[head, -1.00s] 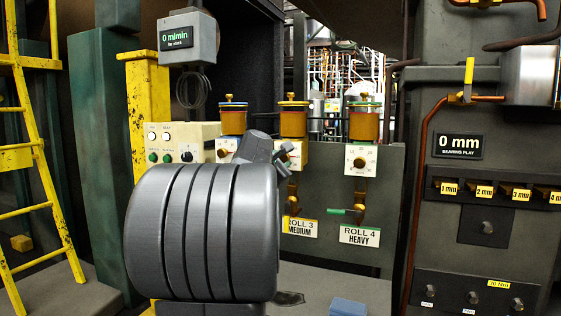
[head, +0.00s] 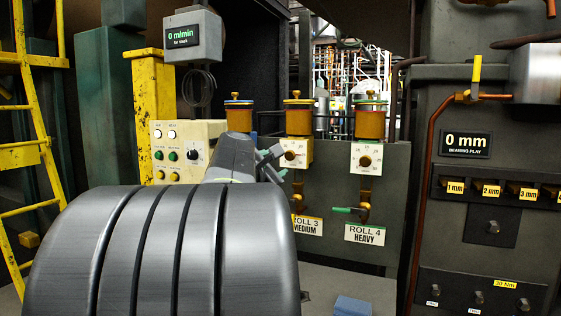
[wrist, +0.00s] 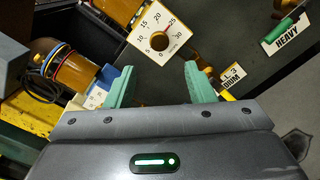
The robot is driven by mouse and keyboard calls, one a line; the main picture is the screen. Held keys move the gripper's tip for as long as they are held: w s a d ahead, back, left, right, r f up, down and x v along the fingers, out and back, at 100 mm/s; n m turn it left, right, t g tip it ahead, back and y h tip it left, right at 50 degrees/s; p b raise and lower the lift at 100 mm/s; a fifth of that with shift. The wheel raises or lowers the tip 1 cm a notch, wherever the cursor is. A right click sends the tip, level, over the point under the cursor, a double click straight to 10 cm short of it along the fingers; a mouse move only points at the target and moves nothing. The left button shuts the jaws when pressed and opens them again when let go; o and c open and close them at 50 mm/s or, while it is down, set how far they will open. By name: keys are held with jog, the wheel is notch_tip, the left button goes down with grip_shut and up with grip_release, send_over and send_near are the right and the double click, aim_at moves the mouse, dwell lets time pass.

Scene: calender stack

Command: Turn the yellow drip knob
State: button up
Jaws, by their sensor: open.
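The yellow-banded oil cup (head: 298,120) stands at the back, with its white drip dial (head: 292,147) and brass knob just below, above the ROLL 3 MEDIUM label. My gripper (head: 276,163) is open and empty, overlapping the dial's lower left in the head view. In the wrist view the dial's knob (wrist: 158,41) shows clearly, ahead of my two green fingers (wrist: 158,76) and roughly centred between them. The knob appears beyond the fingertips, not touched by them. The scale is readable, with a red mark near 25.
The green-banded cup (head: 370,122) and its dial (head: 367,160) stand to the right. The blue-banded cup (head: 239,118) is left, beside the button box (head: 188,150). Brass valves hang below the dials, one with a green handle (head: 345,210). A blue block (head: 352,306) lies low in front.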

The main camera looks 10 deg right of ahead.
aim_at(288, 157)
jog(key=shift+v, duration=2.35)
jog(key=x, duration=1.4)
